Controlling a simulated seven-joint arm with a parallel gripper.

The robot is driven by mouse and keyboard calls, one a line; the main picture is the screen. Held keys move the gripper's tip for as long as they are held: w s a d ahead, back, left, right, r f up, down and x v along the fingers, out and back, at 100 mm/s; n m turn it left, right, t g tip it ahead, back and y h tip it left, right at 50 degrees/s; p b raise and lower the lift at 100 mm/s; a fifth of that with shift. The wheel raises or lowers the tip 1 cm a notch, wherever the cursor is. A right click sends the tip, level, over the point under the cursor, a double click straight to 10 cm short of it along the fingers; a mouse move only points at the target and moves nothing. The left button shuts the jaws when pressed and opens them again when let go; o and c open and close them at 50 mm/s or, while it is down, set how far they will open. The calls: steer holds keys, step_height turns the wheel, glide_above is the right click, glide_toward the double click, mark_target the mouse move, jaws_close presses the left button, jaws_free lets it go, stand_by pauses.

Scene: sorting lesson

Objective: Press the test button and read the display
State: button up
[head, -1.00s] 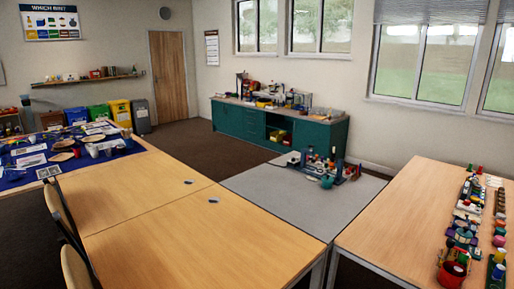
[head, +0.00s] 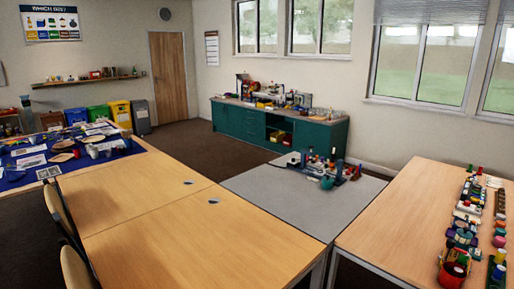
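I cannot make out a test button or a display anywhere in the head view; things are too small at this distance. My gripper is not in view. A cluster of small coloured items (head: 326,170) stands on the grey table (head: 270,206) in the middle. More equipment (head: 298,98) stands on top of the green cabinet (head: 234,122) by the back wall. I cannot tell whether either group holds the button or the display.
Bare wooden tables (head: 140,225) fill the front left, with chairs (head: 75,268) beside them. The right table (head: 385,225) carries rows of small items and a red basket (head: 452,272). A blue cloth (head: 35,172) with papers lies at left. Coloured bins (head: 119,112) stand near the door (head: 168,75).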

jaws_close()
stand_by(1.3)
